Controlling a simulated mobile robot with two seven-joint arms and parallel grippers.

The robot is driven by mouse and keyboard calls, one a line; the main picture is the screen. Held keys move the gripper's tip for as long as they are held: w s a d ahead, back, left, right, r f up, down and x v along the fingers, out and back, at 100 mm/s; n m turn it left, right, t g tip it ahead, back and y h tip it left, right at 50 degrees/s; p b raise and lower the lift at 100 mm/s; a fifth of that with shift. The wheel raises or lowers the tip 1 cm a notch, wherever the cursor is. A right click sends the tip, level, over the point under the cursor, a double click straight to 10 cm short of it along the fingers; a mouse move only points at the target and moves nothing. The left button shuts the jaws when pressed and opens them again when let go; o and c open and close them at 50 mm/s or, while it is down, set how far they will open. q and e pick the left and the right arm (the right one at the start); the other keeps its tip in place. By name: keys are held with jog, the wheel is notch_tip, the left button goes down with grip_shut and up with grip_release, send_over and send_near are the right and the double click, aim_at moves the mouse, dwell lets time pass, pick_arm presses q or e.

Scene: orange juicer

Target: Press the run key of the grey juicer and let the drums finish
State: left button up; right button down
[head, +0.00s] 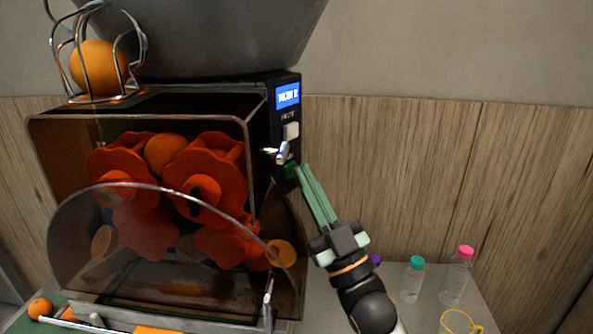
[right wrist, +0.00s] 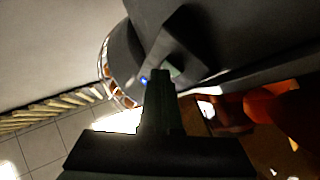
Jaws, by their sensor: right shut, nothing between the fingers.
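The grey juicer (head: 190,104) stands at the left of the head view, with red-orange drums (head: 205,185) behind a clear cover. An orange (head: 167,151) sits between the upper drums. Its right side panel carries a lit blue display (head: 287,96), a pale key (head: 291,131), a silver tap-like part (head: 283,152) and a green key (head: 290,171). My right gripper (head: 303,170) is shut and empty, its tips beside the green key; I cannot tell whether they touch. Its shut fingers show dark in the right wrist view (right wrist: 160,85). My left gripper is not in view.
An orange (head: 100,67) sits in the wire feeder on top. Cut orange pieces (head: 282,254) lie behind the cover. A teal-capped bottle (head: 412,282), a pink-capped bottle (head: 455,280) and a yellow ring (head: 460,321) are on the counter at the lower right. The wall right of the juicer is clear.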

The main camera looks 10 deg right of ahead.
jog(key=shift+s+f, duration=0.1)
jog(key=shift+s, duration=0.25)
jog(key=shift+s+d, duration=0.2)
jog(key=shift+d, duration=0.1)
jog(key=s+d+p, duration=0.1)
jog(key=s+d, duration=0.2)
jog(key=shift+s+d, duration=0.3)
dwell(0.3)
dwell(0.4)
